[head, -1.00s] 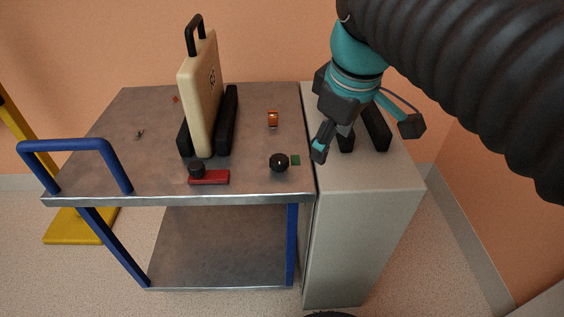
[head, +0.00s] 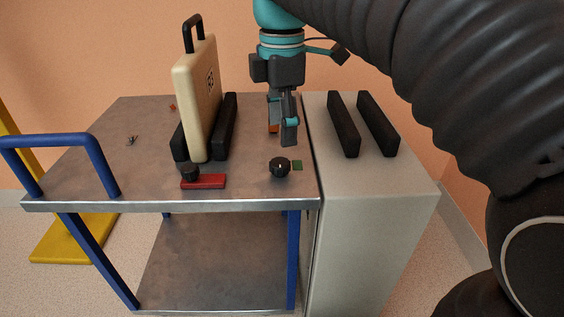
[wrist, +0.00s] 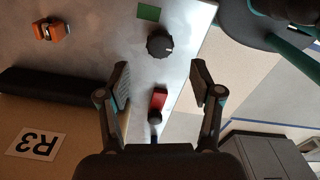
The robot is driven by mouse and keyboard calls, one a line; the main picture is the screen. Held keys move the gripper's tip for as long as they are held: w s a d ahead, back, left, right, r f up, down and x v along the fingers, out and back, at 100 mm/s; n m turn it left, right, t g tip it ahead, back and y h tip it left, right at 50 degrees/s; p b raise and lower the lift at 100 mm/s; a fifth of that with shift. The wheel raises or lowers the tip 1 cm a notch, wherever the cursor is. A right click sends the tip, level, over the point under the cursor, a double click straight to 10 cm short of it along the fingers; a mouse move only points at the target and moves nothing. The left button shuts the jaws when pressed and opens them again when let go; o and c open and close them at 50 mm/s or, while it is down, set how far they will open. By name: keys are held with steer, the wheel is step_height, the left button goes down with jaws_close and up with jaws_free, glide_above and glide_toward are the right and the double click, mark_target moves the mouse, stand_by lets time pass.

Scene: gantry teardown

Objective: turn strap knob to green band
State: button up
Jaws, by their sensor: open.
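The black round knob (head: 280,168) sits near the front right corner of the metal cart top. In the wrist view the knob (wrist: 160,44) has a pale pointer mark towards its right side. The green band (head: 297,165) is a small flat patch beside the knob; in the wrist view it (wrist: 148,12) lies above and slightly left of the knob, away from the mark. My gripper (head: 288,138) is open and empty, pointing down above the cart, behind and above the knob in the head view. In the wrist view its spread fingers (wrist: 160,82) are apart from the knob.
A cream panel case (head: 200,100) labelled R3 stands in black rails left of the knob. A red block (head: 208,182) with a black knob lies at the front edge. An orange clip (wrist: 52,29) is behind. A grey cabinet (head: 365,190) with empty black rails adjoins the cart.

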mark_target(282, 162)
step_height(282, 162, down, 8)
steer(key=shift+b, duration=0.9)
steer(key=c, duration=1.1)
